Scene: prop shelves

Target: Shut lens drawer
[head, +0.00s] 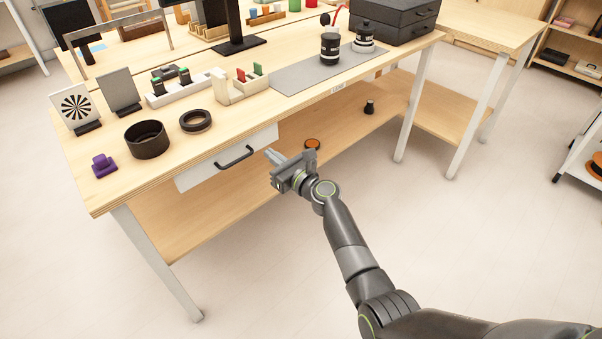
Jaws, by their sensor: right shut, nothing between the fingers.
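The lens drawer (204,173) is a white-fronted drawer with a black bar handle (235,157), under the front edge of the wooden workbench. Its front stands a little out below the tabletop; how far it is pulled out is hard to tell. My right gripper (270,155) is shut and empty, just right of the handle near the drawer front's right end. I cannot tell whether it touches the drawer. My left gripper is not in view.
The workbench top (120,193) holds a black ring (147,139), a smaller ring (195,121), a purple item (103,165) and a grey mat (300,76) with black lenses. A lower shelf (190,222) runs beneath. The floor in front is clear.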

